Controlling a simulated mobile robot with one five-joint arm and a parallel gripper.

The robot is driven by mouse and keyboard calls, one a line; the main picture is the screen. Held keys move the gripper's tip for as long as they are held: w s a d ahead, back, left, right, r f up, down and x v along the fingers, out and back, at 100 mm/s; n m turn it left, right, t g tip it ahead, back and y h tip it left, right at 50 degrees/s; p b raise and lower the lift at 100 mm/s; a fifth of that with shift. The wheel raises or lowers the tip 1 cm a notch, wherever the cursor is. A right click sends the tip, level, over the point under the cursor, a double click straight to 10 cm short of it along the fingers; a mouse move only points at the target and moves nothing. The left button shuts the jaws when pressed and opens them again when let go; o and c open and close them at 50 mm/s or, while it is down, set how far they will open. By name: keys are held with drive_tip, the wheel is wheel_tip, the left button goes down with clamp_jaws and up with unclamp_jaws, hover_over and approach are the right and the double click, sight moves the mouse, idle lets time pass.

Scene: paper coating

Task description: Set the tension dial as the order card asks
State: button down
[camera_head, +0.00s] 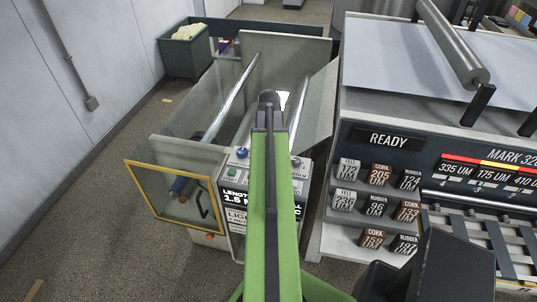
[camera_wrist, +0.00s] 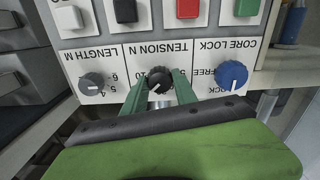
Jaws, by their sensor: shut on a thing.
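The black tension dial (camera_wrist: 158,79) is in the middle of the wrist view, on a white panel whose lettering appears upside down. The numbers 5 and 10 show beside it. A pale pointer mark faces the picture's lower left; I cannot tell the exact value. My gripper (camera_wrist: 158,87) has one green finger on each side of the dial and is shut on it.
The grey length dial (camera_wrist: 91,82) and blue core lock knob (camera_wrist: 232,73) flank the tension dial. A red button (camera_wrist: 188,9) and a green button (camera_wrist: 246,8) sit above. A rack of labelled blocks (camera_head: 380,175) stands right of the machine. Floor is clear at left.

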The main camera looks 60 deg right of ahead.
drive_tip(key=shift+s, duration=0.1)
idle(0.3)
drive_tip(key=c, duration=1)
unclamp_jaws()
drive_tip(key=shift+o, duration=0.2)
drive_tip(key=shift+r, duration=0.1)
wheel_tip(320, 180, up, 17)
drive_tip(key=p, duration=1.7)
drive_tip(key=shift+r, duration=0.1)
